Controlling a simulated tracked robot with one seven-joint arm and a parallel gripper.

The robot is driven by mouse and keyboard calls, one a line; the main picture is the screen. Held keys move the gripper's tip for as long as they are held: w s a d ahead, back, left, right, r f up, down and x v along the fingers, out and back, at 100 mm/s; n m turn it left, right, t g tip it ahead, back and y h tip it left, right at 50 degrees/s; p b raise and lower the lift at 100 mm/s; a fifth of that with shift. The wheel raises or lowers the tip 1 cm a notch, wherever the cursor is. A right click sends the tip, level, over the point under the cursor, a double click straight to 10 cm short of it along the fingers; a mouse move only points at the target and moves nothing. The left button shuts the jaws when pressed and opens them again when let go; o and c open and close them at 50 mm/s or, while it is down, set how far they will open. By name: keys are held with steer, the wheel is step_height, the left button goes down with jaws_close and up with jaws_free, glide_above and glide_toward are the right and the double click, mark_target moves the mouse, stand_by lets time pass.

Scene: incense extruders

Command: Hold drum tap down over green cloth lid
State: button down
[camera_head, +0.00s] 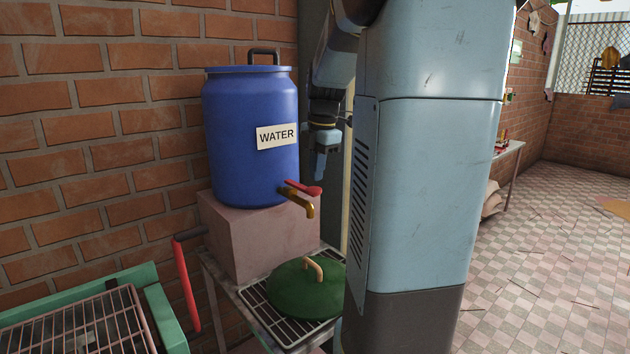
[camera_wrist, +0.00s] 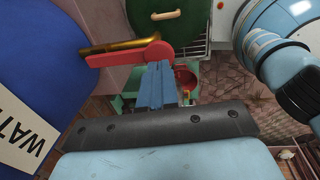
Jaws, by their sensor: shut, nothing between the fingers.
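The blue drum (camera_head: 252,125), labelled WATER, stands on a pinkish block; part of it also shows in the wrist view (camera_wrist: 40,70). Its tap (camera_head: 309,206) has a brass spout and a red lever (camera_head: 303,187). In the wrist view the brass part (camera_wrist: 108,49) and red lever (camera_wrist: 120,57) point right. My gripper (camera_head: 320,177) is shut and empty, pointing down just above the lever's outer end. In the wrist view my gripper (camera_wrist: 157,68) overlaps that end; I cannot tell if they touch. The green lid (camera_head: 290,290) with a tan handle is below the tap, also in the wrist view (camera_wrist: 172,28).
The lid lies on a wire rack (camera_head: 262,304) on a low stand beside the brick wall. A green-framed grill (camera_head: 85,325) with a red handle (camera_head: 186,285) is at lower left. Tiled floor (camera_head: 560,255) is open at right.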

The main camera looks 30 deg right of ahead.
step_height(320, 180, up, 11)
steer(key=shift+s+d, duration=0.2)
steer(key=shift+f, duration=0.1)
stand_by(0.5)
steer(key=s+a+f+m+t, duration=0.2)
steer(key=s+a+f+m, duration=0.4)
steer(key=s+a+m, duration=0.2)
steer(key=s+a+f+m+t, duration=0.2)
steer(key=s+a+f+m, duration=0.4)
steer(key=s+a+m, duration=0.3)
steer(key=a+m, duration=0.1)
steer(key=m, duration=0.1)
steer(key=shift+s+a+m, duration=0.3)
steer(key=shift+a, duration=0.05)
